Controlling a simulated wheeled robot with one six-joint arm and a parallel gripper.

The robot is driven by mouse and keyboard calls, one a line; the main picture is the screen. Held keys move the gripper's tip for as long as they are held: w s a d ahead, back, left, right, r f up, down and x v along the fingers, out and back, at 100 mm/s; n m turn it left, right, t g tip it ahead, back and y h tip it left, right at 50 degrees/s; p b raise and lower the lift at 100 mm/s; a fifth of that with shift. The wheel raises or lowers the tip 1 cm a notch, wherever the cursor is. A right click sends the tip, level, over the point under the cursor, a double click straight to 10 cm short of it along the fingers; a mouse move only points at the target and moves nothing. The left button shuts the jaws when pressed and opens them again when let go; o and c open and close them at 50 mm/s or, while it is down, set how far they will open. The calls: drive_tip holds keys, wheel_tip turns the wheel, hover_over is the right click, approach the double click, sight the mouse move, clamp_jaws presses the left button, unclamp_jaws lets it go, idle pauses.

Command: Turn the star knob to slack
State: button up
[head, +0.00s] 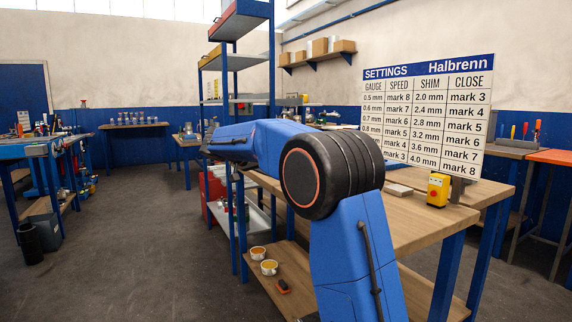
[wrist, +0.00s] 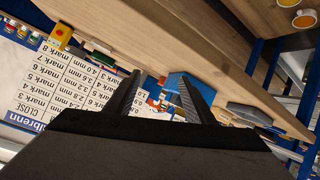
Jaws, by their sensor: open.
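No star knob can be made out in either view. My gripper (wrist: 160,77) shows in the wrist view, its two dark fingers spread apart with nothing held between them. A blue object (wrist: 176,83) shows beyond and between the fingers; I cannot tell what it is. In the head view my blue arm crosses the middle of the picture, and the gripper cannot be made out there. The settings board (head: 425,115) stands at the right with gauge, speed, shim and close columns. It shows upside down in the wrist view (wrist: 62,90).
A wooden bench (head: 430,222) stands at the right, with a yellow box with a red button (head: 438,190) on it. Its lower shelf (head: 290,285) holds two cups. A blue shelf rack (head: 237,62) rises behind my arm. The floor (head: 135,240) at left is clear.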

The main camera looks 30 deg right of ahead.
drive_tip(key=w+a+f+m+g+h, duration=0.1)
drive_tip(key=w+a+m+h, duration=0.2)
drive_tip(key=w, duration=0.6)
drive_tip(key=w+a+m+h, duration=0.25)
drive_tip(key=w+m, duration=0.25)
drive_tip(key=w, duration=0.5)
drive_tip(key=shift+h, duration=0.25)
drive_tip(key=d, duration=1.8)
drive_tip(key=shift+w+f, duration=0.1)
drive_tip(key=shift+f, duration=0.05)
drive_tip(key=shift+c, duration=0.7)
drive_tip(key=c, duration=0.9)
